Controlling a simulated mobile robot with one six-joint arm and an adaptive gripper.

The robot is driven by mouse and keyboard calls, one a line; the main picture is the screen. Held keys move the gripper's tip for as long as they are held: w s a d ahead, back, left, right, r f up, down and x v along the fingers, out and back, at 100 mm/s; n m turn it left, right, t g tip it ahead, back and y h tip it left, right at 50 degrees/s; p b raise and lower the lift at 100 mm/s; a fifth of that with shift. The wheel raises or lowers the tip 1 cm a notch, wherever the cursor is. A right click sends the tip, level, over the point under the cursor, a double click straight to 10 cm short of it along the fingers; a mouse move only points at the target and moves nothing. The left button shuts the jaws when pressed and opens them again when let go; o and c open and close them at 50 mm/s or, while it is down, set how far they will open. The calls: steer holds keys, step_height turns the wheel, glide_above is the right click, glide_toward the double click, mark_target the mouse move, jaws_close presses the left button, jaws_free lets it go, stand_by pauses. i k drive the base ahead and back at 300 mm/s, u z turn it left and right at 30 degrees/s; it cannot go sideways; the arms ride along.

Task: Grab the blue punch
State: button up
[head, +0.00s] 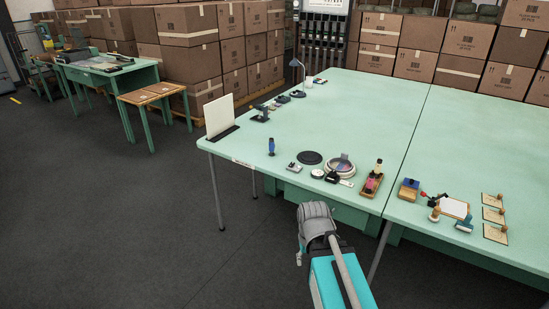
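A small upright blue object (271,146), which looks like the blue punch, stands near the left front edge of the green table (375,120). It stands apart from the things around it. Another low blue item (410,184) sits on the right-hand table section, and its kind is too small to tell. My arm, grey and turquoise, shows at the bottom middle, in front of the table and below its edge. My gripper's fingers do not show.
A black disc (309,157), a round dish (340,165) and a wooden tray with bottles (371,183) stand right of the blue object. A cream panel (219,116) stands left. Stacked boxes (190,60) line the back. Floor (150,230) at left is clear.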

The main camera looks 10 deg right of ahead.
mark_target(271, 145)
steer(key=k, duration=0.5)
steer(key=z, duration=0.55)
steer(key=i, duration=2.4)
steer(key=u, duration=0.55)
